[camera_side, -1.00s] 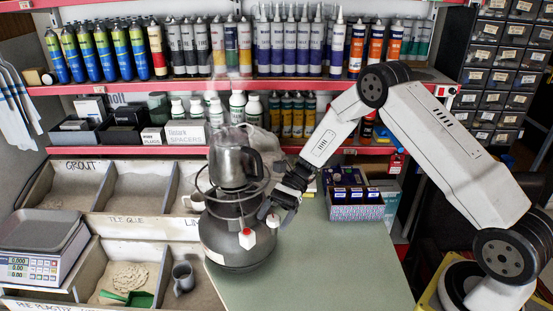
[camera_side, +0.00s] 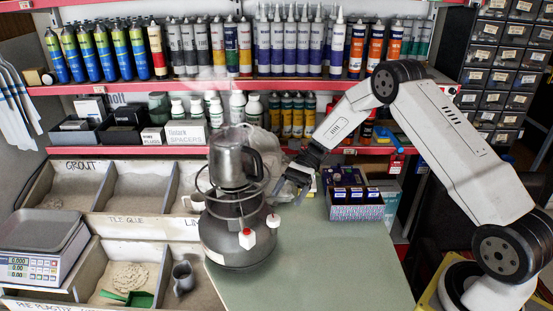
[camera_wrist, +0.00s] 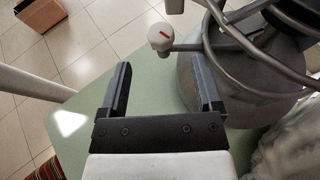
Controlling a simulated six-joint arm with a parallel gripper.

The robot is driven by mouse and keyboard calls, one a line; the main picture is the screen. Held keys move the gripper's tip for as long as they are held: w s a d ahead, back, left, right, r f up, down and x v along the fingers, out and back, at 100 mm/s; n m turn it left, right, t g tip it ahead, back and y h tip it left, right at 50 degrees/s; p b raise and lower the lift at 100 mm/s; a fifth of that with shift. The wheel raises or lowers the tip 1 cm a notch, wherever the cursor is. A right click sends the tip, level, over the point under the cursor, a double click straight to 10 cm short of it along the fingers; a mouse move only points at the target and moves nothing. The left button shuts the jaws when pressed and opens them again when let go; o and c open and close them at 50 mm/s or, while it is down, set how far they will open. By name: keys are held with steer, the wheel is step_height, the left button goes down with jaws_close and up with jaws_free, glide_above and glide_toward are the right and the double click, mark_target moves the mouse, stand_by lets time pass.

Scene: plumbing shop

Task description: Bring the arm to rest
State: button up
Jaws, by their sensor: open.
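My gripper (camera_side: 292,183) is open and empty, just right of the gas stove in the side view. In the wrist view, the two dark fingers of my gripper (camera_wrist: 163,90) stand apart with green table top between them. The grey gas stove (camera_side: 238,247) stands at the left end of the table, with a metal jug (camera_side: 230,165) upright on top of it. The stove's knob with a red mark (camera_wrist: 165,37) shows beyond the fingertips in the wrist view, apart from them. A second knob with a red mark (camera_side: 247,238) faces the front in the side view.
The green table top (camera_side: 315,265) is clear in front. A clear plastic bag (camera_side: 262,143) is behind the jug. Shelves of bottles and cartridges line the back; bins and a scale (camera_side: 40,235) are left.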

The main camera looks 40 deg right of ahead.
steer(key=shift+s, duration=0.1)
steer(key=s+r+n+t+h, duration=0.2)
steer(key=s+n+h, duration=0.4)
steer(key=s+n, duration=0.1)
steer(key=s+a+r+n+t+h, duration=0.1)
steer(key=s+r+n+t+h, duration=0.2)
steer(key=s+n+h, duration=0.4)
steer(key=shift+s+a+n, duration=0.3)
steer(key=shift+s+n, duration=0.5)
steer(key=shift+s, duration=0.7)
steer(key=shift+c, duration=0.2)
